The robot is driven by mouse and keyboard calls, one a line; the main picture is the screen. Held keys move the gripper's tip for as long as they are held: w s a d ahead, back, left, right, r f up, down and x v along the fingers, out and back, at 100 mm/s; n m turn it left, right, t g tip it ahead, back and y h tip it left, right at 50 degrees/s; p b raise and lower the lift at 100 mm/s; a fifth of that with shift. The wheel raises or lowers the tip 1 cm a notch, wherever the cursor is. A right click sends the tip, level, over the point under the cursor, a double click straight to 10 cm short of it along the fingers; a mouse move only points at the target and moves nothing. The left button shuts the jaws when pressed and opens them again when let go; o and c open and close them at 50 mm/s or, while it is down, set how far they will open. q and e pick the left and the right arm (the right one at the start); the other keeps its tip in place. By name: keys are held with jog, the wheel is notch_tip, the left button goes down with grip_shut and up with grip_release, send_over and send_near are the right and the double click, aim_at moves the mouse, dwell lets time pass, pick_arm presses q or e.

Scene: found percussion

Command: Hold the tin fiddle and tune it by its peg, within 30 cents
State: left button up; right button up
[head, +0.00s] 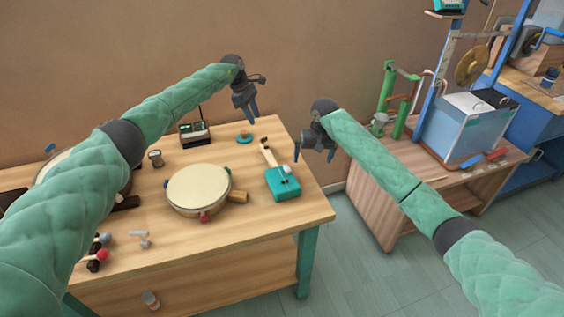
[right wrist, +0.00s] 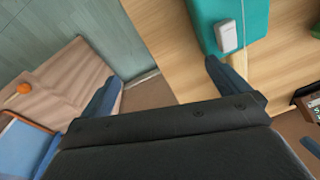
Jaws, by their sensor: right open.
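The tin fiddle (head: 284,186) lies on the wooden table near its right edge, with a teal box body and a pale neck pointing away to the back. In the right wrist view its teal body (right wrist: 252,12) is at the top, with a small white block on it, and the neck is partly hidden by one finger. The peg is too small to make out. My right gripper (head: 314,157) is open and empty, above and right of the fiddle's neck. My left gripper (head: 247,115) hangs above the back of the table, apart from the fiddle; its opening is unclear.
A round drum (head: 198,187) stands left of the fiddle on the table (head: 250,226). A small dark device (head: 194,134) and a teal disc-based item (head: 244,138) are at the back. Right of a floor gap, a lower bench (head: 374,208) carries a blue-sided box (head: 462,130).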

aim_at(282, 177)
jog(key=s+a+n, duration=0.1)
jog(key=a, duration=0.2)
jog(key=s+a+r+n, duration=0.1)
jog(key=s+a, duration=0.1)
jog(key=a, duration=0.2)
jog(key=s+a+n+h, duration=0.1)
jog(key=a, duration=0.3)
jog(key=shift+s+r+g, duration=0.2)
jog(key=shift+r+g, duration=0.1)
jog(key=shift+s+a+f, duration=0.1)
jog(key=shift+f, duration=3.8)
jog(key=shift+c, duration=0.2)
jog(key=c, duration=1)
jog(key=shift+o, duration=0.2)
